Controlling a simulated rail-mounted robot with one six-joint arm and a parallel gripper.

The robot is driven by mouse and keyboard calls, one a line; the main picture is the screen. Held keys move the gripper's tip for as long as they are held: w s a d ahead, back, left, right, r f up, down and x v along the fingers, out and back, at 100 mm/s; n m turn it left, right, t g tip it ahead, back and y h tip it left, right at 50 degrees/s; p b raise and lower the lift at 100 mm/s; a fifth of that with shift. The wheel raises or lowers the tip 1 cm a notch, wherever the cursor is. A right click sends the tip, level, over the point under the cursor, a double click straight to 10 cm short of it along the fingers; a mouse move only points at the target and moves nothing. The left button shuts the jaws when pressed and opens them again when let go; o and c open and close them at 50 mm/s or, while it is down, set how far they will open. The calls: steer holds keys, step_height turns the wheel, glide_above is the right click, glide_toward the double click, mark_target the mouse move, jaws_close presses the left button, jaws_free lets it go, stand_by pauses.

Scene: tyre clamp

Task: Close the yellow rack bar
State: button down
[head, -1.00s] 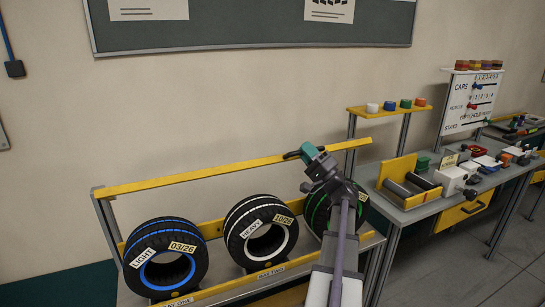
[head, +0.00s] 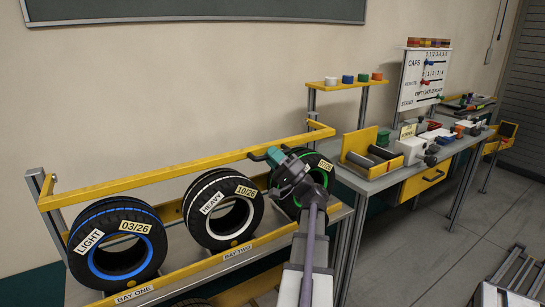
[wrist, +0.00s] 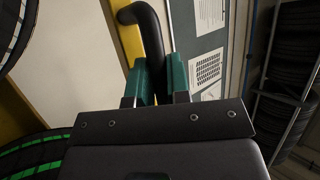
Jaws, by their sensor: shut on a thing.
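Under the bar stand a blue-ringed LIGHT tyre (head: 146,254), a white-ringed HEAVY tyre (head: 199,227) and a green-ringed tyre (head: 322,178), partly hidden by my arm.
The rack's lower yellow rail (head: 190,268) carries bay labels. A workbench (head: 368,184) with a yellow roller cradle (head: 358,146) and a cap board (head: 425,78) stands to the right. A small yellow shelf (head: 340,85) holds coloured caps.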

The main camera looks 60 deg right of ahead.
steer(key=c, duration=1.1)
jaws_free()
steer(key=a+b+v, duration=0.1)
steer(key=b+v, duration=0.5)
steer(key=v, duration=0.4)
steer(key=shift+s+d+f, duration=0.25)
steer(key=shift+d, duration=0.3)
